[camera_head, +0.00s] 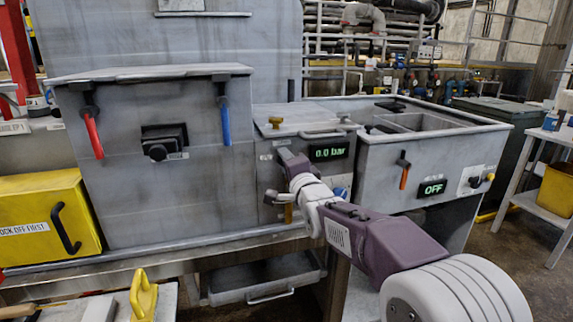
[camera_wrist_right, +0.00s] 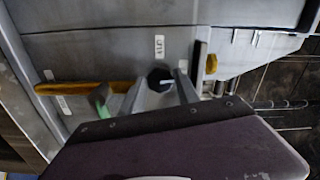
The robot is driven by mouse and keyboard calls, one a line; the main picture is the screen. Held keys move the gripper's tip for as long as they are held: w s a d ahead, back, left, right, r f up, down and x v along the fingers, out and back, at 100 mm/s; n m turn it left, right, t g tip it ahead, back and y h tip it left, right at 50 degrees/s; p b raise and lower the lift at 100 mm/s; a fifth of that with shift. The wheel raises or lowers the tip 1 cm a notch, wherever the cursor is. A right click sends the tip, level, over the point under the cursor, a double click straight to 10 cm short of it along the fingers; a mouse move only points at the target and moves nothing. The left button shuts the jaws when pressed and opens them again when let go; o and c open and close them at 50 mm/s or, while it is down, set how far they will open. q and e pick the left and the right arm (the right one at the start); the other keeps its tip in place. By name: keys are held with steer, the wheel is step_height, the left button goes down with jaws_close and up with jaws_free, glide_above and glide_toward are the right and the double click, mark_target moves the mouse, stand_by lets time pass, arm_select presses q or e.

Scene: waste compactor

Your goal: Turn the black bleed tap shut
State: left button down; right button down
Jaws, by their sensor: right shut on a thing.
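The black bleed tap (camera_wrist_right: 158,76) shows in the right wrist view as a small dark knob on the grey panel. My right gripper (camera_wrist_right: 160,90) is shut on it, with one grey finger on each side. In the head view my right arm reaches in from the right to the panel below the "0.0 bar" display (camera_head: 330,152). My purple hand and wrist cover the tap there, so its turned angle is hard to tell. My left gripper is not in view.
A brass-coloured bar (camera_wrist_right: 75,88) and a green handle (camera_wrist_right: 100,100) are close to my fingers. A red lever (camera_head: 94,135) and a blue lever (camera_head: 225,122) hang on the left housing. An orange lever (camera_head: 404,174) and an "OFF" display (camera_head: 432,188) are to the right.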

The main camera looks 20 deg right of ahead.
steer(key=shift+f+m, duration=0.1)
steer(key=shift+m, duration=0.6)
steer(key=c, duration=0.9)
jaws_free()
steer(key=s, duration=0.9)
steer(key=shift+d+p, duration=0.15)
steer(key=shift+p, duration=0.15)
